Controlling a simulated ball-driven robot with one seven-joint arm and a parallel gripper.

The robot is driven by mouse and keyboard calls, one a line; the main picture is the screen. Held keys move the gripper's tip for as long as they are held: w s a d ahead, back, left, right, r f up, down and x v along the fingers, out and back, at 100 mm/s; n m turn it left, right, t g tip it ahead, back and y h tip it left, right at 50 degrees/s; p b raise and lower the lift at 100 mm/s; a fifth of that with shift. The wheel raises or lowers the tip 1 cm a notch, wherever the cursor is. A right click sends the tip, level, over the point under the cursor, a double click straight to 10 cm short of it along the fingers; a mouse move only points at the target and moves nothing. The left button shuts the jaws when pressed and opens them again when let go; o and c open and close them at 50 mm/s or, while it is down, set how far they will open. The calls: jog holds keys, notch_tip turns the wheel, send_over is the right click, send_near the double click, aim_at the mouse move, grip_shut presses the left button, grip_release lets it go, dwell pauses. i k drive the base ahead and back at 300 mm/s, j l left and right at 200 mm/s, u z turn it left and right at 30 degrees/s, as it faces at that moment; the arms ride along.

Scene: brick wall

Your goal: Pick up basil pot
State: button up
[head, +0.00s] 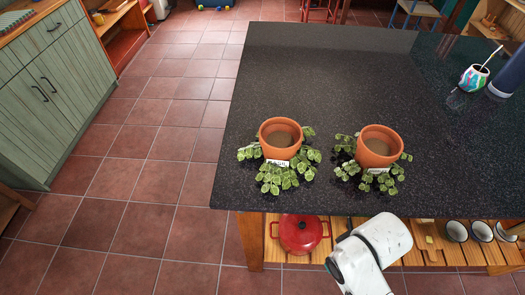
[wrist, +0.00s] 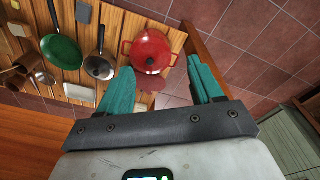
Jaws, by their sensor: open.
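Two terracotta pots stand upright on the dark countertop (head: 330,75) in the head view. The left pot (head: 280,152) and the right pot (head: 379,159) each have brown soil inside, green leaves spread around the base and a small white label at the front. The label writing is too small to read, so I cannot tell which is the basil pot. My gripper (wrist: 163,82) shows in the wrist view with teal fingers apart and nothing between them. It points toward the shelf below the counter. Neither pot shows in the wrist view.
A red cooking pot (head: 300,233) sits on the slatted wooden shelf under the counter, with several white cups to its right. A colourful cup (head: 473,78) and a dark cylinder stand at the counter's right. The counter behind the pots is clear.

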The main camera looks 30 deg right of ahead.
aim_at(281, 139)
jog(key=i+u, duration=0.1)
jog(key=u, duration=0.8)
jog(key=i+u, duration=0.15)
jog(key=u, duration=0.3)
jog(key=i+l+u, duration=0.1)
jog(key=u, duration=0.75)
jog(key=i+l+z, duration=0.3)
jog(key=k+l, duration=0.1)
jog(key=l, duration=0.05)
